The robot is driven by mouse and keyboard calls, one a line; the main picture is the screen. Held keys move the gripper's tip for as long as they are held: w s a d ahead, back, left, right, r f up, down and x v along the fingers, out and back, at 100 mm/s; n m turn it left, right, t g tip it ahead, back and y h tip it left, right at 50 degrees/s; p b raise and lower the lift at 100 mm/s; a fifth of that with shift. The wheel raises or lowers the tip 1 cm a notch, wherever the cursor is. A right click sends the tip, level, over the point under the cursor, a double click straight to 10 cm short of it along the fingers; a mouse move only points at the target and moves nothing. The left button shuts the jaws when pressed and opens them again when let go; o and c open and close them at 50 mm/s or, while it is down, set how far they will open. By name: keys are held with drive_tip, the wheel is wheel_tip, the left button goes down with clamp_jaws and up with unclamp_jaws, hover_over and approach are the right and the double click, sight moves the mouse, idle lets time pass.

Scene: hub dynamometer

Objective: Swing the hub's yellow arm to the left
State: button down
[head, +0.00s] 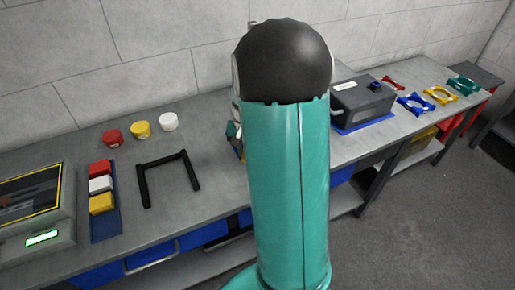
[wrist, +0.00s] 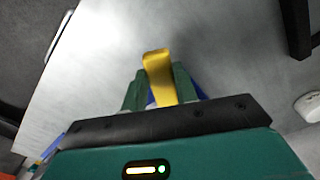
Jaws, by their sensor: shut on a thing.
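The hub's yellow arm (wrist: 158,66) shows in the wrist view as a yellow bar between the two green fingers of my gripper (wrist: 160,84). The fingers are closed on it, one on each side, and its outer end sticks out past them. A little blue shows behind the fingers. The rest of the hub is hidden by my gripper. In the head view my teal arm covers the hub, the yellow arm and most of my gripper.
On the bench (head: 222,172) are a black frame (head: 164,158), red, yellow and white round pots (head: 140,130), a blue tray (head: 106,226) of blocks and a screen unit (head: 38,242) at left. A grey box (head: 364,100) and coloured rings (head: 440,95) stand at right.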

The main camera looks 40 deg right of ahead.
drive_tip(key=w+a+m, duration=0.1)
drive_tip(key=w+m, duration=0.1)
drive_tip(key=w+a+m, duration=0.1)
drive_tip(key=w+m, duration=0.2)
drive_tip(key=w+a+m, duration=0.1)
drive_tip(key=w+m, duration=0.2)
drive_tip(key=shift+w+a, duration=0.1)
drive_tip(key=shift+a, duration=0.1)
drive_tip(key=shift+w+d+r+m, duration=0.1)
drive_tip(key=shift+w+d+m, duration=0.1)
drive_tip(key=shift+w+m, duration=1.35)
drive_tip(key=c, duration=1.1)
unclamp_jaws()
drive_tip(key=shift+s, duration=0.1)
wheel_tip(320, 180, up, 14)
drive_tip(key=shift+f, duration=0.1)
